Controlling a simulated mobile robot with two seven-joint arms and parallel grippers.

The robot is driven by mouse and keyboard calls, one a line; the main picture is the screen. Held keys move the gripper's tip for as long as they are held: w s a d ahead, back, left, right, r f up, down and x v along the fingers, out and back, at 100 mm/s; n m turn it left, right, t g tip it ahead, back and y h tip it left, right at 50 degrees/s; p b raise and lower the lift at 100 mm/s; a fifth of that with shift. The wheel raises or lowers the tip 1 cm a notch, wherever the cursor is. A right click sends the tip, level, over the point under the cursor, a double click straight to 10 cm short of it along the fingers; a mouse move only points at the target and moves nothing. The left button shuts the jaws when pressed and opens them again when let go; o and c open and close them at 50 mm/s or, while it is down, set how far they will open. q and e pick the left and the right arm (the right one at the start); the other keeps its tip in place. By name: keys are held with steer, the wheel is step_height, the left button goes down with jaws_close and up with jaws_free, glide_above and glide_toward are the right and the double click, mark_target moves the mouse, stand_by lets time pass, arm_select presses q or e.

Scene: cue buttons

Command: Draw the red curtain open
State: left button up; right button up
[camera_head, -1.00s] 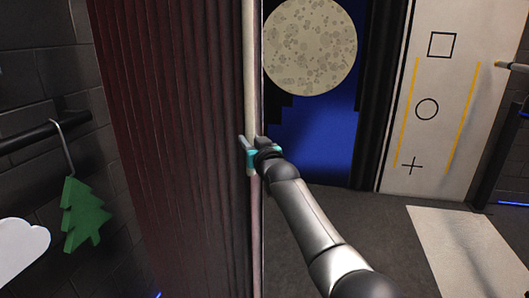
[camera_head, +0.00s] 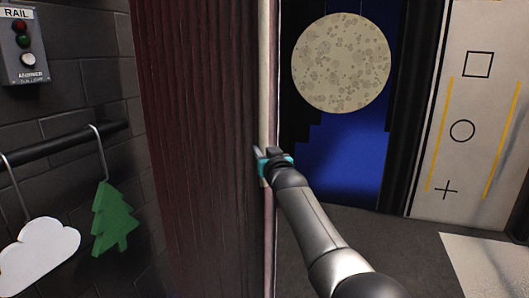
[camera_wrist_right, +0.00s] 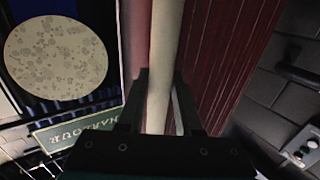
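The dark red curtain (camera_head: 205,150) hangs in vertical folds left of centre in the head view, bunched beside the dark wall. A pale upright pole (camera_head: 264,70) runs along its right edge. My right gripper (camera_head: 268,163) is at this pole, partway down, with its arm coming from the lower right. In the right wrist view the pole (camera_wrist_right: 162,50) passes between the two fingers (camera_wrist_right: 160,105), with the red curtain (camera_wrist_right: 225,60) to the right. The gripper appears shut on the pole, though finger contact is partly shadowed. My left gripper is out of view.
A speckled moon disc (camera_head: 341,62) hangs in the opening before a blue backdrop (camera_head: 345,160). At left, a green tree (camera_head: 112,220) and white cloud (camera_head: 38,258) hang from a dark rail (camera_head: 60,146), below a control box (camera_head: 27,50). A marked white panel (camera_head: 470,130) stands right.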

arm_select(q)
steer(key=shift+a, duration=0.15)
arm_select(e)
steer(key=o, duration=0.4)
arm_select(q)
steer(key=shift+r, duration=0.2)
arm_select(e)
steer(key=shift+s+d, duration=0.1)
arm_select(q)
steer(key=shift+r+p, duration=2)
steer(key=shift+p, duration=0.2)
arm_select(e)
steer(key=v, duration=1.5)
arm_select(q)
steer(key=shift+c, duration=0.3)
